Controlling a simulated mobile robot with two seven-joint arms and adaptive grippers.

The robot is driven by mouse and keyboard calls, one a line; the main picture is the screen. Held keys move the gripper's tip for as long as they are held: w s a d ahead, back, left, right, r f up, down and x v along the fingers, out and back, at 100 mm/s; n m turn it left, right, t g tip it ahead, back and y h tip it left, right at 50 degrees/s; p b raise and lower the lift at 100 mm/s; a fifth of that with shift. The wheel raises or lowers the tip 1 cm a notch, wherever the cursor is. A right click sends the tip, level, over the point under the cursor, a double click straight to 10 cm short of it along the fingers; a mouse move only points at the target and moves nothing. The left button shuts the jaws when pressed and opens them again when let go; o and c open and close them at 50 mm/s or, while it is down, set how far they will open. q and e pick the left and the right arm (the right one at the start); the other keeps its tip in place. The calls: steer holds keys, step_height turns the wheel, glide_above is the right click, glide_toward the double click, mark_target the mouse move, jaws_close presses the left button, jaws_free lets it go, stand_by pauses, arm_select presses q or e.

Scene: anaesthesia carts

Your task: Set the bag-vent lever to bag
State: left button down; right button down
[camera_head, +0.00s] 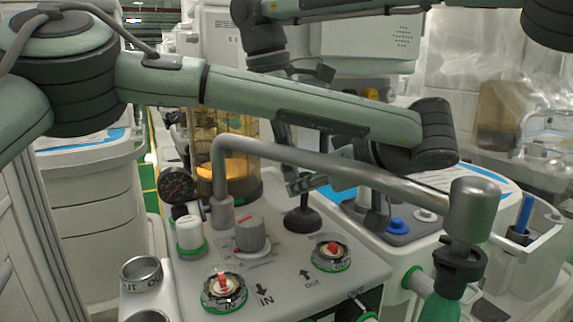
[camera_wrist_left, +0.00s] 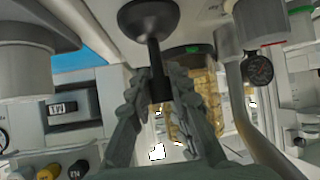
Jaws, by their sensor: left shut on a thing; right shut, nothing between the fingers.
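The bag-vent lever is a black lever (camera_head: 302,222) with a flared round base on the grey machine top. In the left wrist view its flared base (camera_wrist_left: 149,17) is at the top, with the thin stem running down between the fingers. My left gripper (camera_head: 305,184) is shut on the stem, seen from close by in the left wrist view (camera_wrist_left: 157,88). My right gripper (camera_head: 318,73) is high up behind my left arm, shut and empty, partly hidden.
A metal bag arm (camera_head: 330,165) crosses just in front of the lever. A gauge (camera_head: 177,185), a grey dial (camera_head: 250,234) and an amber canister (camera_head: 240,165) stand to the left. Two green-ringed ports sit in front.

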arm_select(q)
steer(key=c, duration=1.4)
jaws_free()
steer(key=shift+a, duration=0.15)
steer(key=shift+o, duration=0.2)
steer(key=shift+a+r, duration=0.1)
